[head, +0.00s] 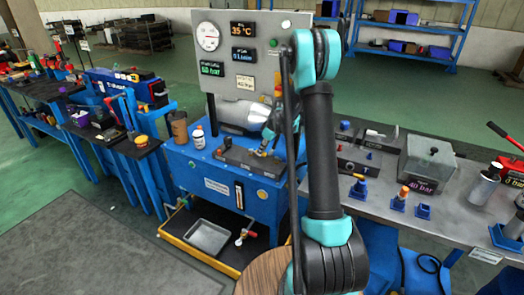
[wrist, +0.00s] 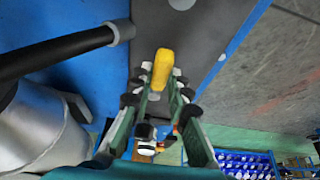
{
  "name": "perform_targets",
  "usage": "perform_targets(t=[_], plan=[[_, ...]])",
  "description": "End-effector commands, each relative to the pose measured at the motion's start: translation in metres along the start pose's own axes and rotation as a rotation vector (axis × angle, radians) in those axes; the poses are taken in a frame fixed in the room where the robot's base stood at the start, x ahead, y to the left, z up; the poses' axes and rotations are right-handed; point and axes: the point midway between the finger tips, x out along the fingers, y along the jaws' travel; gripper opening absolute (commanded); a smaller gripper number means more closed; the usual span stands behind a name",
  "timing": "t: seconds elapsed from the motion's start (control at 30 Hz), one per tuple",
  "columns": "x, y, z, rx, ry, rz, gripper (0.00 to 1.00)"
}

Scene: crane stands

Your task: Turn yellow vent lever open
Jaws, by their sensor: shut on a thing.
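The yellow vent lever (wrist: 162,68) shows in the wrist view as a short rounded yellow handle against a dark grey plate. My gripper (wrist: 160,88) has one finger on each side of it and is shut on it near the fingertips. The lever's lower end and pivot are hidden between the fingers. In the head view my gripper (head: 266,140) is low over the blue bench (head: 225,195), partly hidden by my arm. I cannot make out the lever there.
A grey panel (head: 222,60) with a gauge and displays rises behind the bench. In the wrist view a black hose (wrist: 70,52) and a silver cylinder (wrist: 40,130) lie close on the left. A brown cup (head: 179,127) and a white bottle (head: 198,137) stand left on the bench.

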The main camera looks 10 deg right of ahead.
Motion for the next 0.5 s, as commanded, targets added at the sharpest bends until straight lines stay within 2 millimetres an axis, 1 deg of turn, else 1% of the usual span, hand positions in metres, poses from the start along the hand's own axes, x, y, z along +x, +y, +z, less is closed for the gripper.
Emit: perform_targets(t=[0.27,0.5], plan=[[0.000,-0.008,-0.001,0.094,0.000,0.040,0.00],[0.001,-0.020,-0.003,0.272,0.000,0.115,0.00]])
